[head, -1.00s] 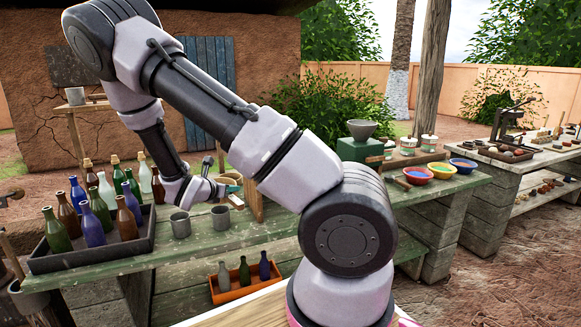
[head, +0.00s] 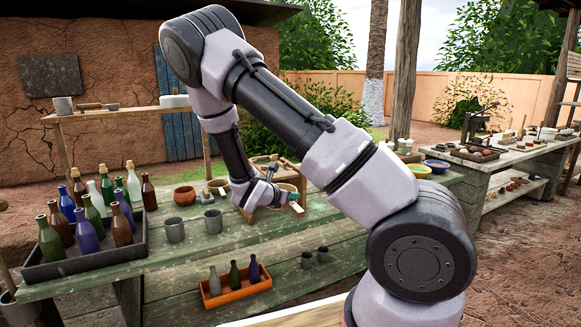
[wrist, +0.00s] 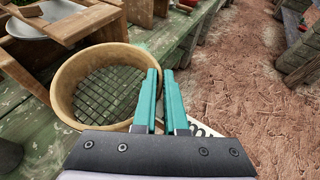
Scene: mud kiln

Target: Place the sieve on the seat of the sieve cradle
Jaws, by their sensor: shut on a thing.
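The sieve is a round tan wooden rim around a dark mesh (wrist: 62,92), large at the left of the wrist view. My gripper (wrist: 162,75) has teal fingers shut on its near-right rim, and the sieve looks about level. In the head view my gripper (head: 287,197) is over the green bench, right of two grey cups, and hides part of the sieve (head: 288,187). The sieve cradle appears to be the wooden frame (wrist: 85,24) at the wrist view's upper left, just beyond the sieve. Its seat cannot be made out clearly.
Two grey metal cups (head: 175,230) and a brown bowl (head: 185,195) stand left of my gripper. A black tray (head: 60,265) of several bottles is at the bench's left end. A pale bowl (wrist: 38,25) sits by the wooden frame. Bare ground lies right of the bench.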

